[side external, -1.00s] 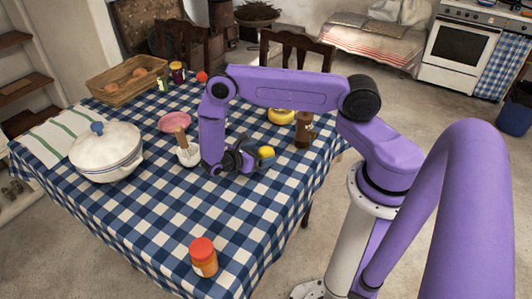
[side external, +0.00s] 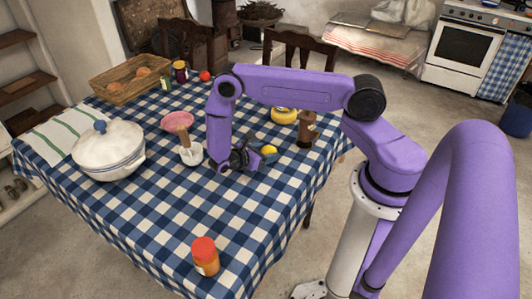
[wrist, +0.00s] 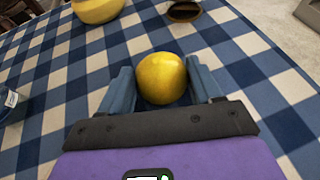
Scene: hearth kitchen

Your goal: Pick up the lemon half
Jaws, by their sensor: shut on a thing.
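The yellow lemon half (side external: 269,149) is on the right side of my gripper in the side view, at or close to the checked tablecloth. It also shows in the wrist view (wrist: 162,76), rounded yellow side up, between the two blue-grey fingers. My gripper (wrist: 160,84) is shut on the lemon half, with one finger at each side of it. In the side view my gripper (side external: 257,157) is low over the table. The lemon's underside is hidden, and I cannot tell whether it is clear of the cloth.
A dark brown jar (side external: 307,130) and a yellow round thing (side external: 283,116) stand beyond the lemon. A white pot (side external: 108,152) stands left. An orange-lidded jar (side external: 205,256) is in front.

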